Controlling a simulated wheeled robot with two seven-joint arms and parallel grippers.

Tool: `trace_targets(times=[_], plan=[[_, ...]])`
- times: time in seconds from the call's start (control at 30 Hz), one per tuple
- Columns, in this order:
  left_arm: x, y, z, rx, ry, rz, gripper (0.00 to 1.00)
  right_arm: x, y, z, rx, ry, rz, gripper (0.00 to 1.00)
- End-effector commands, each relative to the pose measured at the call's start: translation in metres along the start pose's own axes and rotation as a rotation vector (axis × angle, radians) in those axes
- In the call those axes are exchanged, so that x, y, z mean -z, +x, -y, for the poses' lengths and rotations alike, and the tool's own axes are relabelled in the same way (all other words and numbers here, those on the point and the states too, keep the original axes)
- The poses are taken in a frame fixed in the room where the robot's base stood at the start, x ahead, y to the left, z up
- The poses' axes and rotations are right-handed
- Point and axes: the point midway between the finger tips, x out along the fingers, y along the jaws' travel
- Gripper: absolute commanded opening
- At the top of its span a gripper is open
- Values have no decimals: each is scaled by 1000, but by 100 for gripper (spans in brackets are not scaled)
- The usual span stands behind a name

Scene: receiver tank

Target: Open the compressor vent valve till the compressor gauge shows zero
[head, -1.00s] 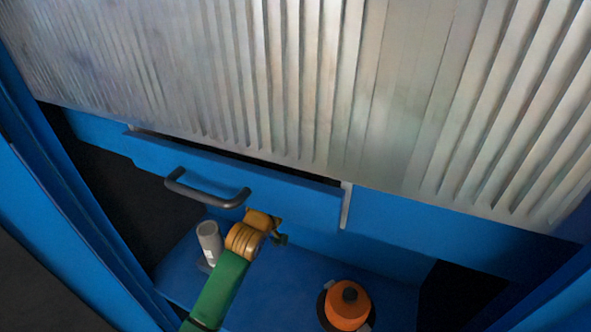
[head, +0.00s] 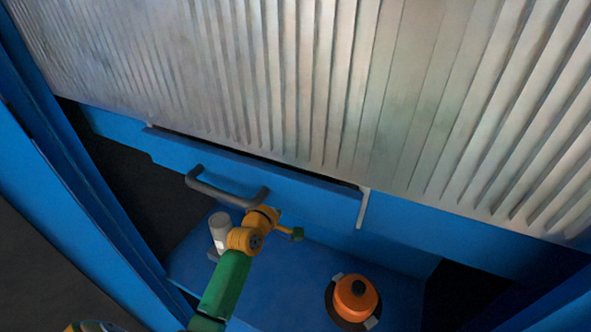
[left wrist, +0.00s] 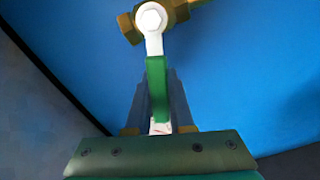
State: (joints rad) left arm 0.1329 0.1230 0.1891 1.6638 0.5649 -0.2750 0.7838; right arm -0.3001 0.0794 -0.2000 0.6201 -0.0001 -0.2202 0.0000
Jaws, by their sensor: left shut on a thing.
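In the left wrist view my left gripper (left wrist: 158,79) is shut on the green-sleeved lever (left wrist: 157,68) of a valve. The lever's white end is held by a hex bolt (left wrist: 152,17) to the brass valve body (left wrist: 127,28). The lever runs straight from the bolt between my fingers. In the head view my left arm's yellow wrist (head: 258,228) is below the grey bar handle, and a small green piece (head: 297,234) shows just right of it. The fingers are not clear there. No gauge is in view. My right gripper is not in view.
A ribbed metal panel (head: 300,80) fills the top. Below it is a blue panel with a grey bar handle (head: 225,190). A pale cylinder (head: 218,232) stands left of my wrist, and an orange round part (head: 357,297) sits on the blue surface at right.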

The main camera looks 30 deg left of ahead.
Motion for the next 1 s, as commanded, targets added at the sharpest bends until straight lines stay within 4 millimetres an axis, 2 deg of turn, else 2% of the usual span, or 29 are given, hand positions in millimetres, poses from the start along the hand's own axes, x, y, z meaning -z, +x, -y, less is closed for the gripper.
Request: trace_targets(times=[0.2,0.5,1.0], plan=[[-2,0,12,0,-162,1,0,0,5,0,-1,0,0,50],[-4,0,20,-1,-303,1,0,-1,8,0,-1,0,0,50],[-5,0,22,-2,-354,1,0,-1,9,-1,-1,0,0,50]])
